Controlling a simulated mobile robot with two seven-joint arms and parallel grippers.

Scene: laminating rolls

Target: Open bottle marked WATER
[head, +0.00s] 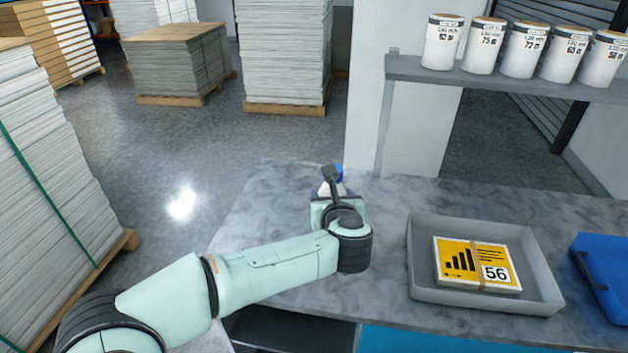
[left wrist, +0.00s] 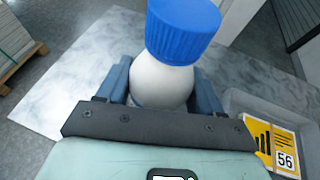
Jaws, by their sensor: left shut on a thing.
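A white bottle (left wrist: 160,80) with a ribbed blue cap (left wrist: 183,30) stands between the fingers of my left gripper (left wrist: 163,95) in the left wrist view. The gripper is shut on the bottle's body, below the cap. The cap sits on the bottle's top. In the head view, my left gripper (head: 333,190) is at the far part of the grey table, and mostly hides the bottle; a bit of the blue cap (head: 339,171) shows behind it. No WATER marking is readable from here. My right gripper is not in view.
A grey tray (head: 420,255) with a yellow pack marked 56 (head: 470,262) lies right of my left arm on the marble-grey table (head: 385,215). A blue tray (head: 605,265) is at the far right. Several white canisters (head: 522,50) stand on a raised shelf.

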